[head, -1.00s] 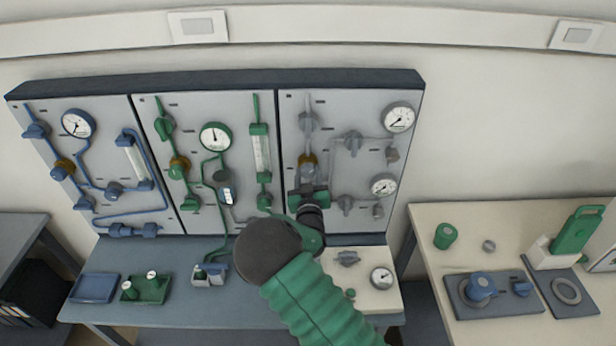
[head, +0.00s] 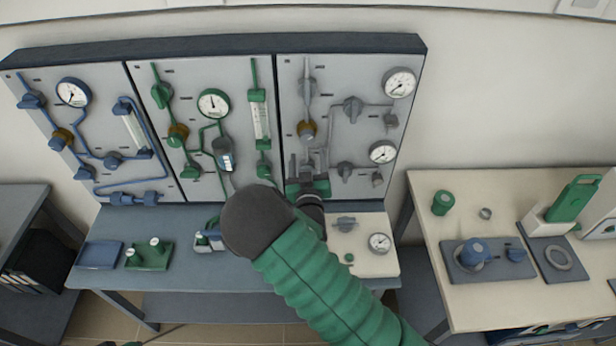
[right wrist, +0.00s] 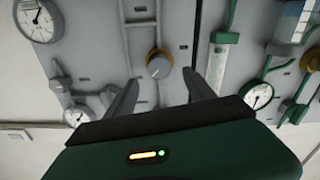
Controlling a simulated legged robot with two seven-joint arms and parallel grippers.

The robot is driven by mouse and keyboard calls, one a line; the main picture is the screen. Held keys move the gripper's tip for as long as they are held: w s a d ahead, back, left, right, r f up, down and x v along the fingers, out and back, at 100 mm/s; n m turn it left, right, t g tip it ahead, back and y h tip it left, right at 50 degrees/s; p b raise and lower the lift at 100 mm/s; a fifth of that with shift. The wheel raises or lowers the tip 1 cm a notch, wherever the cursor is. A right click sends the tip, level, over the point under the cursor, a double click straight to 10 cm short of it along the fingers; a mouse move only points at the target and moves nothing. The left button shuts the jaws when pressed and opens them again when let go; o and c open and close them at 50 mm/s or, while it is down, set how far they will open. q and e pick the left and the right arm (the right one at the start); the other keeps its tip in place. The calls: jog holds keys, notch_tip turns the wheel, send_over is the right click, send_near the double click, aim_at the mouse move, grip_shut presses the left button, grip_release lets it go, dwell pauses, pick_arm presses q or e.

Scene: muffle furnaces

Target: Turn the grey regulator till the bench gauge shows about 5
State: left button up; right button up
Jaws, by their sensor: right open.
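The grey regulator (head: 307,130), a grey knob on a brass-coloured collar, is on the grey right-hand panel; it also shows in the right wrist view (right wrist: 158,66). My right gripper (head: 307,168) is open and empty, below the regulator in the head view. In the right wrist view its fingers (right wrist: 163,82) stand apart, with the regulator framed between them, and no contact shows. The bench gauge (head: 379,243) is a small white dial on the cream plate at the bench's right; its reading is too small to tell. My left gripper is not in view.
Grey valves (head: 352,110) and two panel gauges (head: 399,83) sit right of the regulator. The green panel (head: 225,75) adjoins on the left. A grey knob (head: 345,223) is beside the bench gauge. My right arm hides part of the bench.

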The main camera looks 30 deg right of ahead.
jog(key=v, duration=0.9)
jog(key=shift+a, duration=0.1)
